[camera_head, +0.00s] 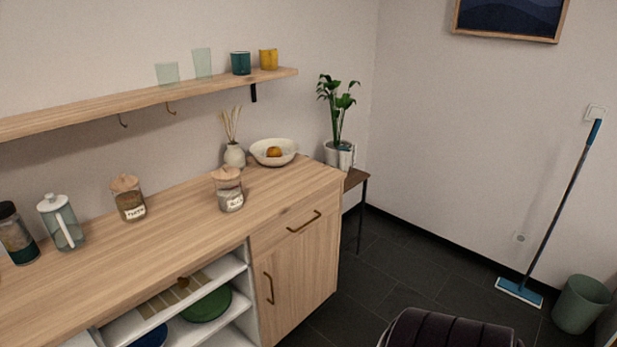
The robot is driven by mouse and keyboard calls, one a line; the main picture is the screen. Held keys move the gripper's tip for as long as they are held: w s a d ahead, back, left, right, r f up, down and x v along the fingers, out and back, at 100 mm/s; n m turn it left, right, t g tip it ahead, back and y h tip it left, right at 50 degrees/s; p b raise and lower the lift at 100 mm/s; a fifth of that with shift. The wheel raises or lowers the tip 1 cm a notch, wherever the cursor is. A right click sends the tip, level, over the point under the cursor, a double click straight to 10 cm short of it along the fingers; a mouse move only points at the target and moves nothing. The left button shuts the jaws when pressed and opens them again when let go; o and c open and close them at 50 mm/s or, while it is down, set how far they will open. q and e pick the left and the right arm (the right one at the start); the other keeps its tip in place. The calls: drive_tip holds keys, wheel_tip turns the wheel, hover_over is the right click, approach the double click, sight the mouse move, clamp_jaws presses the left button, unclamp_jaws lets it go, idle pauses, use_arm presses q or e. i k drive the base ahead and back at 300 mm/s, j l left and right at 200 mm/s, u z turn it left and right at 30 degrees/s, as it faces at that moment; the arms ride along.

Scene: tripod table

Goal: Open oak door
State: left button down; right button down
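The oak door (299,275) is the light wood front at the right end of the cabinet, below a drawer (296,229). It looks shut, flush with the cabinet front. Its dark brass vertical bar handle (269,288) sits near the door's left edge. The drawer above has its own slanting bar handle (304,222) and also looks shut. Neither of my grippers shows in this view, and nothing visible touches the door.
Open white shelves (244,303) with a green bowl (207,305) lie left of the door. Jars stand on the wood countertop (170,225). A dark ribbed padded object (450,332) is at the bottom edge. Dark floor (372,272) is clear right of the cabinet.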

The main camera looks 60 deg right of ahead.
sight(291, 283)
drive_tip(key=z, duration=1.7)
